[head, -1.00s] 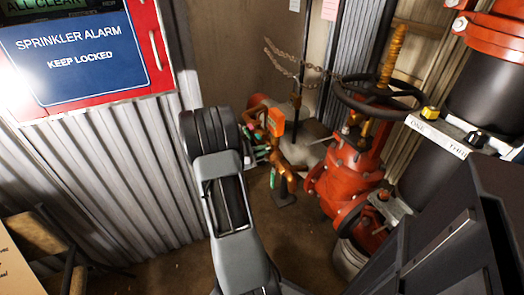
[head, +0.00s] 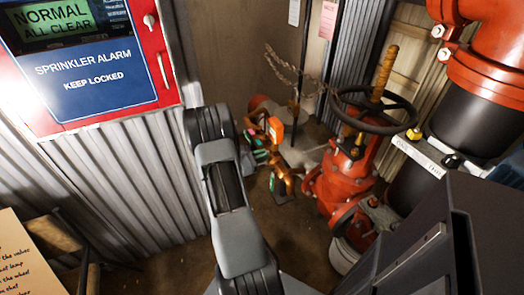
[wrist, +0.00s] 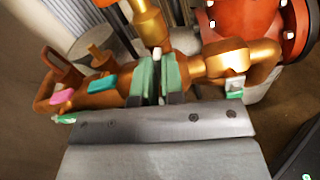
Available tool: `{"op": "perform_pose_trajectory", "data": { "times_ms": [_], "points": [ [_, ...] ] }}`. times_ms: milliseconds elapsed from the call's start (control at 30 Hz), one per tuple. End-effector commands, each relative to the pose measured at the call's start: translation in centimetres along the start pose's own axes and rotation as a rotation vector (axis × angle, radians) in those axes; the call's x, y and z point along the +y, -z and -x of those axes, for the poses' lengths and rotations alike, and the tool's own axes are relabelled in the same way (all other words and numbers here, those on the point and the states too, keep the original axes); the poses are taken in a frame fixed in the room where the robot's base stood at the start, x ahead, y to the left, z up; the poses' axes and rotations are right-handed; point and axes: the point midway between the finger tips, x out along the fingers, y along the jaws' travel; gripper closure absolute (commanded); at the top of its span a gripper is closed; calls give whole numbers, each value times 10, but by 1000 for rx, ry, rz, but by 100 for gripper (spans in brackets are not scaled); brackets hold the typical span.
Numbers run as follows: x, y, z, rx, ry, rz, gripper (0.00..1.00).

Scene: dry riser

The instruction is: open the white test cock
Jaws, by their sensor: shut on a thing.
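A bronze pipe assembly (wrist: 120,88) with small coloured cock handles runs across the wrist view. My gripper (wrist: 157,82) is at its middle, with green finger pads closed on either side of a thin pale lever, which looks like the white test cock (wrist: 157,56). Most of the lever is hidden between the pads. A pink handle (wrist: 62,97) and a teal handle (wrist: 97,84) are to the left, and a pale fitting (wrist: 234,86) is to the right. In the head view my arm partly hides the bronze assembly (head: 283,172).
A red valve (head: 345,175) with a black handwheel (head: 375,108) stands just right of the bronze assembly. A chain (head: 285,65) hangs behind. A red alarm panel (head: 165,65) is on the corrugated wall at left. Bare floor (head: 300,240) lies in front.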

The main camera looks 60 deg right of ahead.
Motion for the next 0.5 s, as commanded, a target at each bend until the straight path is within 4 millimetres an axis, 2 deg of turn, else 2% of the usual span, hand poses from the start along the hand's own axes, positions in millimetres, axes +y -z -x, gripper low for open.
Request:
{"op": "perform_pose_trajectory", "data": {
  "times_ms": [200, 500],
  "points": [
    [0, -1, 0, 1, 1, 117, 100],
    [0, 1, 0, 1, 2, 192, 100]
  ]
}}
